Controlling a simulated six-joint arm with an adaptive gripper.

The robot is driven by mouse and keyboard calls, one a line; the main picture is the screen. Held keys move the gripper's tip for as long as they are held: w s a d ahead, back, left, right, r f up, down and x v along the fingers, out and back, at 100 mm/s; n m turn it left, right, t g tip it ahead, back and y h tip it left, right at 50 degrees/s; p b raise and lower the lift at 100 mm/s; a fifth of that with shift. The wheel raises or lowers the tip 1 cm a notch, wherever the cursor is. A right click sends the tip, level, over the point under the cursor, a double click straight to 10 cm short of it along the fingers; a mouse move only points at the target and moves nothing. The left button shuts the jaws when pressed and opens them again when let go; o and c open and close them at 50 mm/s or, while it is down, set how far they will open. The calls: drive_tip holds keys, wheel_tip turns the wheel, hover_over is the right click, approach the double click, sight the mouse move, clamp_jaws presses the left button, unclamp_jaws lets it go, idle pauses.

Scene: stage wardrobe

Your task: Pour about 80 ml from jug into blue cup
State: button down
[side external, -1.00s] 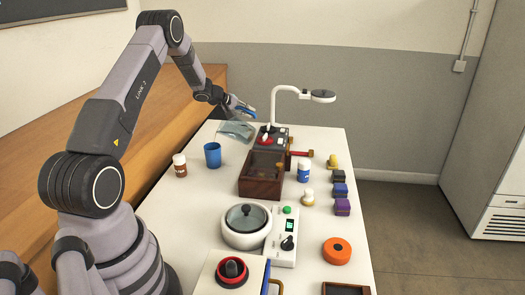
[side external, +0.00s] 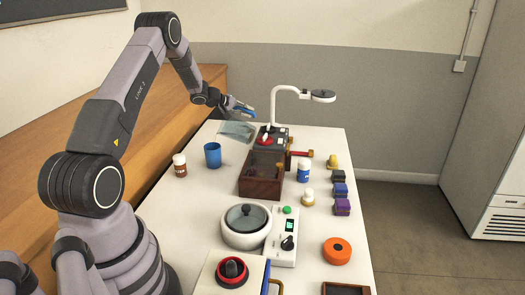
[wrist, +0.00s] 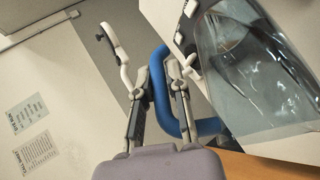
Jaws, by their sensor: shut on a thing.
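The clear jug (side external: 237,131) is held tilted above the table, its lip toward the left, up and to the right of the blue cup (side external: 212,156). My gripper (side external: 238,107) is shut on the jug's blue handle. In the wrist view the fingers (wrist: 160,88) close around the blue handle, and the jug (wrist: 262,75) fills the right side, with some liquid seeming to show inside. The cup stands upright on the white table. Its inside level cannot be made out, and it does not show in the wrist view.
A lidded pot (side external: 246,225) is in front. The table is clear around the cup's front.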

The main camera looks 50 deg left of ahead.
drive_tip(key=shift+s+a, duration=0.1)
drive_tip(key=shift+s, duration=0.05)
idle(0.5)
drive_tip(key=shift+w+d+m+g+y, duration=0.3)
drive_tip(key=shift+w+d+g, duration=0.3)
drive_tip(key=shift+w+g, duration=0.3)
drive_tip(key=shift+w+f+g+y, duration=0.3)
drive_tip(key=shift+g+y, duration=0.1)
drive_tip(key=shift+g, duration=0.3)
drive_tip(key=shift+w+d+f+g, duration=0.1)
drive_tip(key=shift+w+d+g, duration=0.2)
drive_tip(key=shift+w+d+f+m+g+y+b, duration=0.3)
drive_tip(key=shift+w+d+f+m+g+b, duration=0.1)
drive_tip(key=shift+w+g, duration=0.2)
drive_tip(key=shift+w, duration=0.1)
idle(0.5)
drive_tip(key=shift+w+d+f+m+g+y+b, duration=0.2)
drive_tip(key=shift+w+d+f+g+y+b, duration=0.2)
drive_tip(key=shift+w+f+g, duration=0.35)
drive_tip(key=shift+w+d+f+m+g+y+b, duration=0.2)
drive_tip(key=shift+w+d+f+g+y+b, duration=0.25)
drive_tip(key=shift+g, duration=0.45)
drive_tip(key=shift+w+d+f+m+g+y+b, duration=0.2)
drive_tip(key=shift+w+f+g+y+b, duration=0.15)
drive_tip(key=shift+w+g+y, duration=0.35)
